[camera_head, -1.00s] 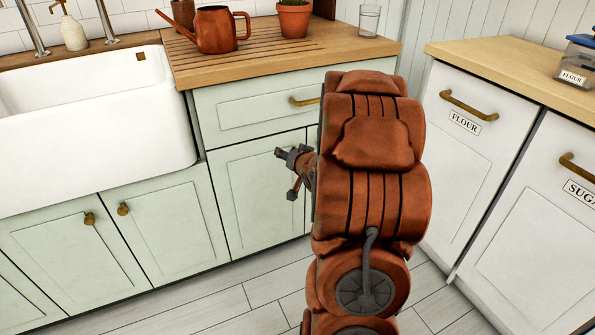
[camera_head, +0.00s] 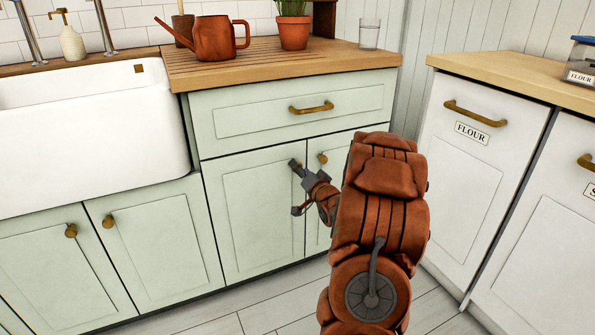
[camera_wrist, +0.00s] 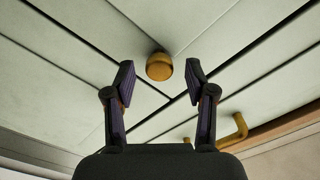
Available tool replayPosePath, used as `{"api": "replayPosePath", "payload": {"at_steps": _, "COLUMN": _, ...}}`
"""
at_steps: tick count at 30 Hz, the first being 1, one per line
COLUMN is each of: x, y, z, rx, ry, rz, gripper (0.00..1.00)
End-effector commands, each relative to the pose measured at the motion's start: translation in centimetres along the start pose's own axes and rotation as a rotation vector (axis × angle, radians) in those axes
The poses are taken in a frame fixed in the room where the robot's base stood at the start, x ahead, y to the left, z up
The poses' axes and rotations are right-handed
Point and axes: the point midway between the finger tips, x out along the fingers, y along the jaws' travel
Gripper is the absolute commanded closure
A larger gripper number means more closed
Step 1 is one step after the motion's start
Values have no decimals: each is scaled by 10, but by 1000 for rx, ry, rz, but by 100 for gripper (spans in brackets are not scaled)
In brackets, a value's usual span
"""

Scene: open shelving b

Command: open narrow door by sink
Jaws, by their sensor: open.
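A narrow pale green door (camera_head: 255,215) stands just right of the sink (camera_head: 95,140), under a drawer. It is shut. My gripper (camera_head: 298,188) is in front of its upper right corner in the head view and hides its knob there. In the wrist view my gripper (camera_wrist: 161,74) is open and empty. A round brass knob (camera_wrist: 159,66) shows between and just beyond its fingertips; contact cannot be told. The neighbouring door to the right has a brass knob (camera_head: 322,158) and is partly hidden by my arm.
The drawer (camera_head: 250,115) above is shut, and its brass handle (camera_head: 311,107) stands out; the handle also shows in the wrist view (camera_wrist: 235,130). White FLOUR cabinet (camera_head: 465,180) is at the right. A watering can (camera_head: 215,38) and plant pot (camera_head: 294,32) stand on the counter.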

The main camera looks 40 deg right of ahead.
Motion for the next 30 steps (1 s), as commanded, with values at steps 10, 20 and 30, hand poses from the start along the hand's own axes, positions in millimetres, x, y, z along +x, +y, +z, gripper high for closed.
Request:
{"api": "replayPosePath", "payload": {"at_steps": 10, "x": 24, "y": 0, "z": 1, "rx": 0, "ry": -1, "rz": 0, "gripper": 45}}
{"api": "replayPosePath", "payload": {"at_steps": 20, "x": 24, "y": 0, "z": 1, "rx": 1, "ry": -2, "rz": 1, "gripper": 51}}
{"api": "replayPosePath", "payload": {"at_steps": 30, "x": 24, "y": 1, "z": 1, "rx": 1, "ry": -2, "rz": 2, "gripper": 86}}
